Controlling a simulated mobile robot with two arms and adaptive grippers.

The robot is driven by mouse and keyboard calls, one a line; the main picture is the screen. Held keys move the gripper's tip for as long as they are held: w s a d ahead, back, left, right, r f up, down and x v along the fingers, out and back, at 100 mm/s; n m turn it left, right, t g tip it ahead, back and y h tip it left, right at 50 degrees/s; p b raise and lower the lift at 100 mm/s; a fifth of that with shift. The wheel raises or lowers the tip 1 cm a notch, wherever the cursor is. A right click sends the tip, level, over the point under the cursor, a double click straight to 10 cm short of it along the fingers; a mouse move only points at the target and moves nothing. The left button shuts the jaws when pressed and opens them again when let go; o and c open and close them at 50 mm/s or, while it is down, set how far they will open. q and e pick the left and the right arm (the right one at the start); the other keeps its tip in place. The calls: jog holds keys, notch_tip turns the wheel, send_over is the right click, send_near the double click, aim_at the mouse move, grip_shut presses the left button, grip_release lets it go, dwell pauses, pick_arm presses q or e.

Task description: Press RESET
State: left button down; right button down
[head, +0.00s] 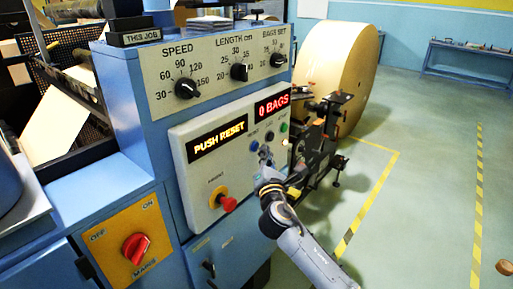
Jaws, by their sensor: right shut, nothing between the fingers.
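A white control panel (195,185) on the blue machine carries an amber display (217,138) reading "PUSH RESET" and a red display (272,103) reading "0 BAGS". Below the red display is a slanted row of small buttons: a dark blue one (254,146), another bluish one (269,136) and a green one (283,127). Their labels are too small to read surely, so I cannot tell which is RESET. My left gripper is out of view.
A red mushroom knob (228,203) sticks out at the panel's lower left. A red rotary switch (135,248) sits on a yellow plate. Three dials (187,89) are above. A black bracket mechanism (318,140) and a large kraft roll (340,65) stand right. Open floor lies further right.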

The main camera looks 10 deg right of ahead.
jog(key=shift+w+a, duration=0.25)
jog(key=shift+w+a, duration=0.25)
jog(key=shift+w, duration=0.1)
dwell(0.8)
jog(key=shift+s, duration=0.1)
jog(key=shift+s+d+p, duration=0.3)
jog(key=shift+s+d, duration=0.2)
jog(key=shift+s, duration=0.1)
dwell(0.3)
jog(key=s+d+p, duration=0.1)
jog(key=s, duration=0.1)
jog(key=s+d+p, duration=0.1)
jog(key=s+d, duration=0.1)
jog(key=shift+d, duration=0.1)
jog(key=shift+w+f, duration=0.1)
dwell(0.6)
